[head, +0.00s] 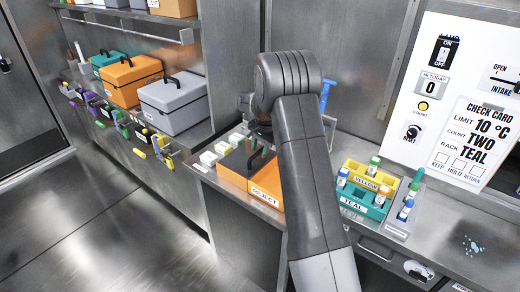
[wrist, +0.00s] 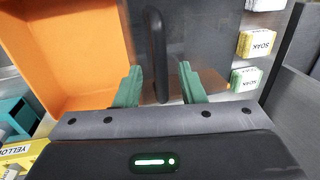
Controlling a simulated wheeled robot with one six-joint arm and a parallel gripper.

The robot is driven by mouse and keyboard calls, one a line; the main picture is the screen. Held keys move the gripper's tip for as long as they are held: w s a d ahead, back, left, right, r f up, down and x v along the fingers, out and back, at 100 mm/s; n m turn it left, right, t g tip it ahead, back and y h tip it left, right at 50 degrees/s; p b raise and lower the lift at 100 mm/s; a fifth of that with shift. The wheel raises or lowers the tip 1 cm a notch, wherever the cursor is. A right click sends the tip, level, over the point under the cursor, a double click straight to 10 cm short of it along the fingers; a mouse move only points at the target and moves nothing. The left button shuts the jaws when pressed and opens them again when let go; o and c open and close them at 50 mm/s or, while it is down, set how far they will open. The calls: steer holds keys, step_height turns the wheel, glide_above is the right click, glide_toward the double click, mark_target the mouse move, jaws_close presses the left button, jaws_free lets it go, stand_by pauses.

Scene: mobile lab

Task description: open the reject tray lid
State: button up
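The orange reject tray (head: 264,198) stands on the bench left of my arm, with a "REJECT" label on its front. Its dark grey lid (head: 236,161) lies over the left part, and orange shows to the right of it. In the wrist view the tray's orange inside (wrist: 70,50) is at the left and the shiny lid (wrist: 205,40) at the right. The lid's black bar handle (wrist: 154,40) stands between the green fingertips of my gripper (wrist: 160,80). The fingers are apart, with a clear gap on the handle's right side. My arm hides most of the gripper in the head view.
A yellow rack (head: 372,177) and a teal rack (head: 352,203) with capped tubes stand right of my arm. Small labelled boxes (wrist: 257,43), one marked "SOAK", sit beside the lid. A grey wall (wrist: 295,60) rises at the wrist view's right.

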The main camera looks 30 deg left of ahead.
step_height(320, 180, up, 14)
steer(key=d+b, duration=0.2)
steer(key=shift+d+f, duration=0.25)
steer(key=shift+d, duration=0.1)
steer(key=shift+s+f, duration=0.1)
steer(key=shift+f, duration=0.05)
steer(key=a+f, duration=0.1)
steer(key=f, duration=0.3)
steer(key=f+p, duration=0.1)
steer(key=f, duration=0.3)
steer(key=a+f+p, duration=0.1)
steer(key=f, duration=0.4)
steer(key=shift+a+f, duration=0.1)
steer(key=shift+a, duration=0.25)
steer(key=shift+d+f, duration=0.1)
steer(key=shift+d, duration=0.45)
